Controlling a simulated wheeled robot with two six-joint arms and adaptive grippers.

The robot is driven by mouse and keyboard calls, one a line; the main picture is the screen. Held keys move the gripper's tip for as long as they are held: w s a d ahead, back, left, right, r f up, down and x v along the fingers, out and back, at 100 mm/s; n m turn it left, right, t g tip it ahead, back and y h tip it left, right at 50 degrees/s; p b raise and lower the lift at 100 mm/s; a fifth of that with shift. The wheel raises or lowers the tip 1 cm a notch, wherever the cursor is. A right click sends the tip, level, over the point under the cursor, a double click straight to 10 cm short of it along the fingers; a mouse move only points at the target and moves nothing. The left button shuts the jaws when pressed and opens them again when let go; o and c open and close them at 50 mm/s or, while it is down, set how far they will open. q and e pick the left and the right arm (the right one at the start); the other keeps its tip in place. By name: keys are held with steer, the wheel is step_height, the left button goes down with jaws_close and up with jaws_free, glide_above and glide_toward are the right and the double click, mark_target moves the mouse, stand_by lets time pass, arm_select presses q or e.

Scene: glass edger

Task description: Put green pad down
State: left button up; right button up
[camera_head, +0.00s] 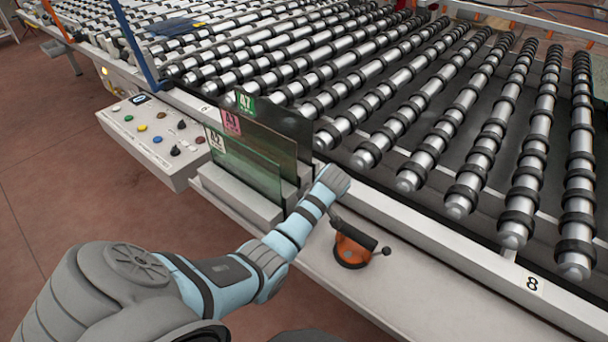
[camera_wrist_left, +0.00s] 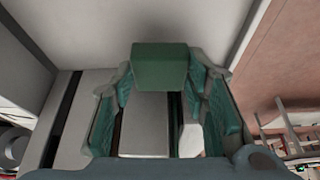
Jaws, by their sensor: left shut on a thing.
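The green pad (camera_wrist_left: 160,66) is a small green block in the left wrist view. It sits between the fingertips of my left gripper (camera_wrist_left: 163,88), which is shut on it. A pale flat surface shows beyond the pad; I cannot tell whether the pad touches it. In the head view my left arm reaches from the left to the ledge (camera_head: 370,290) beside the rollers. Its wrist hides the pad and most of the fingers there. My right gripper is in neither view.
A black and orange suction lifter (camera_head: 352,246) stands on the ledge close to my left wrist. Tagged glass sheets (camera_head: 240,160) stand in a rack left of it. A button panel (camera_head: 155,135) is farther left. The roller conveyor (camera_head: 430,120) lies behind. The ledge's front right is clear.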

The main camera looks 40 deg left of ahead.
arm_select(q)
step_height(320, 180, down, 3)
steer(key=shift+r+b, duration=0.15)
steer(key=shift+b, duration=0.55)
steer(key=shift+d+r, duration=0.1)
steer(key=shift+r, duration=0.2)
steer(key=shift+f, duration=0.3)
steer(key=shift+s+d+f, duration=0.2)
steer(key=shift+s+f, duration=0.1)
steer(key=o, duration=0.6)
steer(key=shift+o, duration=0.9)
steer(key=shift+w+a+f, duration=0.15)
steer(key=shift+a+f, duration=0.05)
steer(key=shift+f, duration=0.05)
steer(key=shift+w, duration=0.1)
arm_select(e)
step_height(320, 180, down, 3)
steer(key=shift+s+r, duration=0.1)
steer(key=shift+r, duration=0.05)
arm_select(q)
steer(key=shift+r, duration=0.15)
steer(key=shift+r, duration=0.1)
